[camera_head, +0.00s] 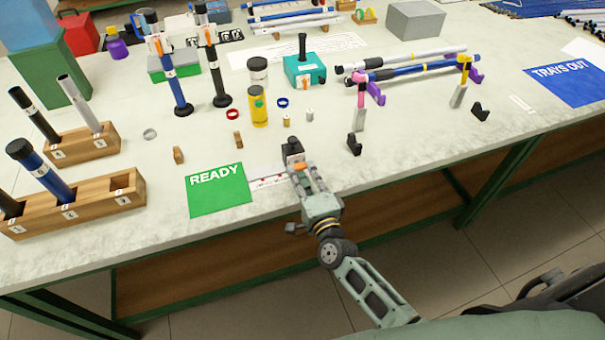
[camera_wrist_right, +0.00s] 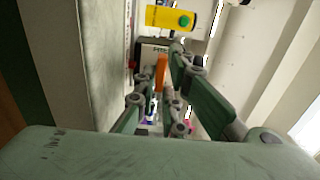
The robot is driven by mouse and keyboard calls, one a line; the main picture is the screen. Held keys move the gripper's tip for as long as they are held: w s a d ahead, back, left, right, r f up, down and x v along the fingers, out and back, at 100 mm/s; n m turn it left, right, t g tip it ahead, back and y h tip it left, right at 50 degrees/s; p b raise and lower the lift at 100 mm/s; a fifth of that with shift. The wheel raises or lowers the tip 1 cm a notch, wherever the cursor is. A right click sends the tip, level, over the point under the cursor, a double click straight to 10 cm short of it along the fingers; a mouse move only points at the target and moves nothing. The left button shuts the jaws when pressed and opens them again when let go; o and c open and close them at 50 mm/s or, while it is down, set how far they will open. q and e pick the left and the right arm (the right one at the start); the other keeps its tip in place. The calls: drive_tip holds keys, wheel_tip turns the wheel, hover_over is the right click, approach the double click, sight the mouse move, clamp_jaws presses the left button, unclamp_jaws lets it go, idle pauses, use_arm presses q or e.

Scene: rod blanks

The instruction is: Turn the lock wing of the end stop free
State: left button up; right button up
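The end stop (camera_head: 292,150) is a dark block at the right end of a thin white scale strip with red marks, by the table's front edge. Its orange lock wing (camera_head: 300,166) sticks out toward my right gripper (camera_head: 307,177). In the right wrist view, the orange wing (camera_wrist_right: 161,74) stands upright between the two fingers of that gripper (camera_wrist_right: 158,82), in front of the dark stop body (camera_wrist_right: 152,52). The fingers look apart, the right one close to the wing; I cannot tell whether either touches it. My left gripper is out of view.
A green READY mat (camera_head: 217,192) lies left of the stop. A yellow bottle (camera_head: 258,108), rings and small pegs stand behind. A black bracket (camera_head: 354,145) is to the right, near the rods on stands. Wooden racks (camera_head: 100,200) hold tubes at left.

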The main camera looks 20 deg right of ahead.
drive_tip(key=o, duration=0.4)
drive_tip(key=shift+c, duration=0.2)
drive_tip(key=shift+s, duration=0.1)
drive_tip(key=s, duration=1.1)
drive_tip(key=shift+s+d, duration=0.2)
drive_tip(key=shift+s, duration=0.2)
drive_tip(key=s+f+n+g, duration=0.3)
drive_tip(key=s+f+n, duration=0.1)
drive_tip(key=f, duration=0.6)
drive_tip(key=s+f+n+g+y, duration=0.1)
drive_tip(key=s+f+n+g, duration=0.3)
drive_tip(key=f, duration=0.6)
drive_tip(key=s+f+n+g, duration=0.2)
drive_tip(key=s+f+n, duration=0.25)
drive_tip(key=f, duration=0.45)
drive_tip(key=s+d+f+n+g, duration=0.2)
drive_tip(key=s+f, duration=0.3)
drive_tip(key=s, duration=0.3)
drive_tip(key=s+d+f+n+g+h, duration=0.1)
drive_tip(key=s+d+f+n+g, duration=0.1)
drive_tip(key=s+f, duration=0.3)
drive_tip(key=s+d+f+n+g, duration=0.2)
drive_tip(key=s+f+n+g, duration=0.1)
drive_tip(key=s, duration=1)
wheel_tip(320, 180, down, 2)
drive_tip(key=shift+f+g+h, duration=0.1)
drive_tip(key=shift+g+h, duration=0.2)
drive_tip(key=shift+g, duration=0.2)
